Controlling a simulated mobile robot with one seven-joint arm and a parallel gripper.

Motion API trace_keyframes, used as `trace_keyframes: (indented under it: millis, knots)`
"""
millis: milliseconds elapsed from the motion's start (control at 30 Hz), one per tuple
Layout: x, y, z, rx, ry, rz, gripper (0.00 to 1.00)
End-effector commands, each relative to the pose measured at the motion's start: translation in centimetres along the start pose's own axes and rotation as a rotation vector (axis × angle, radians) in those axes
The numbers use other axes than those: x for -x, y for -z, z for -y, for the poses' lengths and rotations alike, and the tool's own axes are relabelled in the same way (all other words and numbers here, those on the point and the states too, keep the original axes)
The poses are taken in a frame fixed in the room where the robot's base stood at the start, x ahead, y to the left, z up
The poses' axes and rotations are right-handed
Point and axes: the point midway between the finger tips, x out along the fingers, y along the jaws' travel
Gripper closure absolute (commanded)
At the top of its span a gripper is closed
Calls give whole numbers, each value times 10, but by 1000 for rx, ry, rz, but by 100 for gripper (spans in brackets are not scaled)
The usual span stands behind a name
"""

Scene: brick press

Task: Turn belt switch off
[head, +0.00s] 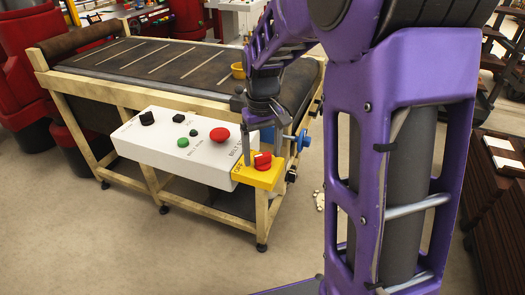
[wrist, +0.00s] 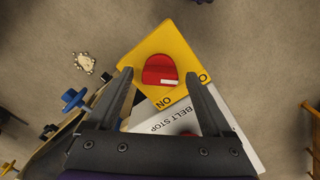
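The belt switch is a red rotary knob (wrist: 160,69) on a yellow plate (wrist: 145,45) at the panel's end. A small white mark shows on the knob's lower right side in the wrist view. "ON" is printed below it, and a partly hidden label starting with "O" is at its right. The knob also shows in the head view (head: 262,160). My gripper (wrist: 158,75) is open, pointing down, with one finger on each side of the knob in the wrist view. Whether the fingers touch it, I cannot tell. The gripper shows above the plate in the head view (head: 260,152).
The white control panel (head: 165,157) holds black knobs, a green button (head: 183,142) and a red stop button (head: 219,134). It is fixed to the wooden-framed conveyor (head: 130,85). A blue handle (head: 303,140) sticks out right of the switch.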

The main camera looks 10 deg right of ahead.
Motion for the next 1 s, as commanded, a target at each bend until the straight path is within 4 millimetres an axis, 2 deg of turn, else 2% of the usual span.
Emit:
trace_keyframes:
  millis: [267,433,1000]
  knots:
    - [1,0,0,-2,0,0,15]
    - [16,1,0,-2,-1,-4,15]
    - [146,1,0,-1,-1,-4,15]
